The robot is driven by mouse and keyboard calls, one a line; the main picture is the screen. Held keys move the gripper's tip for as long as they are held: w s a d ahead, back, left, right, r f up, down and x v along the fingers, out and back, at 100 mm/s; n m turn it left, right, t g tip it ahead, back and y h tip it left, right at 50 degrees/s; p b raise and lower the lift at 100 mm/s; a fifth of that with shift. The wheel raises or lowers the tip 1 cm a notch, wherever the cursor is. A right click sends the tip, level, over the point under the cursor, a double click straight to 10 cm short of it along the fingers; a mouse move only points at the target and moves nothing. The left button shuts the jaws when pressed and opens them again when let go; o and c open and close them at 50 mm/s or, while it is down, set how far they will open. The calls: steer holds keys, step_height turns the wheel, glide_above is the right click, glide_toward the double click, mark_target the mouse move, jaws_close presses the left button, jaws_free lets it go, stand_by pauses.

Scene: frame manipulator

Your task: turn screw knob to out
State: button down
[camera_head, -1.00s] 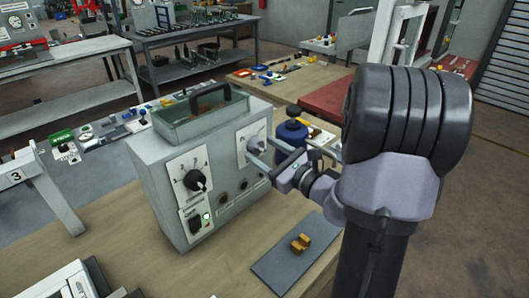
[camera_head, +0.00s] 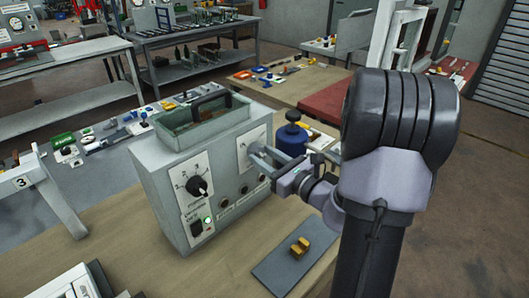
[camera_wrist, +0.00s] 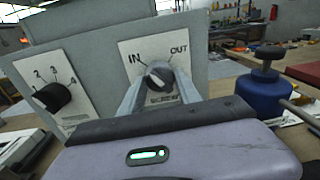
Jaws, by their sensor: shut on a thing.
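The screw knob (camera_wrist: 159,76) is a small grey knob on a white plate (camera_wrist: 135,52) marked IN on the left and OUT on the right, in the wrist view. My gripper (camera_wrist: 159,84) is shut on the knob, one finger on each side. The knob's pointer direction is hard to make out between the fingers. In the head view my gripper (camera_head: 254,151) reaches from the right to the plate on the front of the grey machine box (camera_head: 165,160). The knob is mostly hidden there by the fingers.
A black numbered dial (camera_head: 196,186) sits left on the same panel, with a green-lit switch (camera_head: 207,220) below. A blue container (camera_head: 291,138) stands close behind my gripper. A dark mat (camera_head: 278,275) with a brass block (camera_head: 299,247) lies in front on the bench.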

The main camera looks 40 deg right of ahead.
steer(key=m+p, duration=0.1)
steer(key=p, duration=0.1)
steer(key=m+p, duration=0.2)
steer(key=shift+r+m, duration=0.3)
steer(key=m+p, duration=0.4)
steer(key=p, duration=0.1)
steer(key=m+p, duration=0.4)
steer(key=p, duration=0.1)
steer(key=shift+m+g+y, duration=0.3)
steer(key=m+p, duration=0.3)
steer(key=shift+f, duration=0.25)
steer(key=c, duration=0.9)
jaws_free()
steer(key=shift+o, duration=0.2)
steer(key=shift+s+d, duration=0.1)
